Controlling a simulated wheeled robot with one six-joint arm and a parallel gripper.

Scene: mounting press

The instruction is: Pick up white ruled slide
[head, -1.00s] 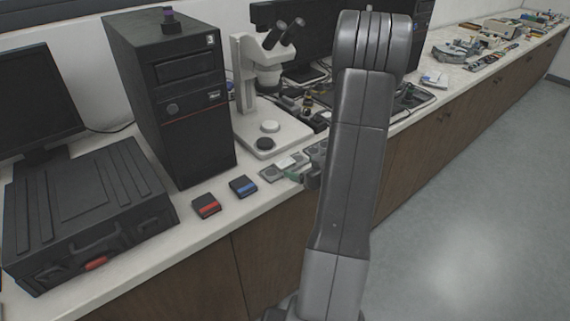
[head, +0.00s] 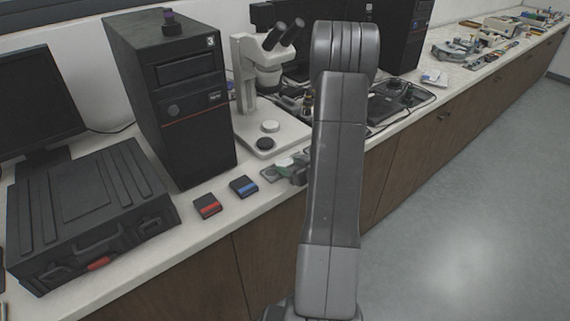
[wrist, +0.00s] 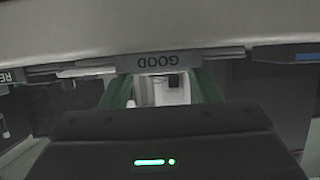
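A small white piece (head: 283,161), probably the white ruled slide, lies at a flat grey holder (head: 269,174) in front of the microscope; its ruling is too small to see. My gripper (head: 287,172) is low over the counter right at it, partly hidden by its own body. In the wrist view, my gripper's two green fingers (wrist: 165,90) stand apart, so it is open.
A blue-topped box (head: 243,186) and a red-topped box (head: 207,206) lie left of the holder. A white microscope (head: 262,130) stands behind. A black computer tower (head: 175,100) and black case (head: 90,215) fill the left. The counter's front edge is close.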

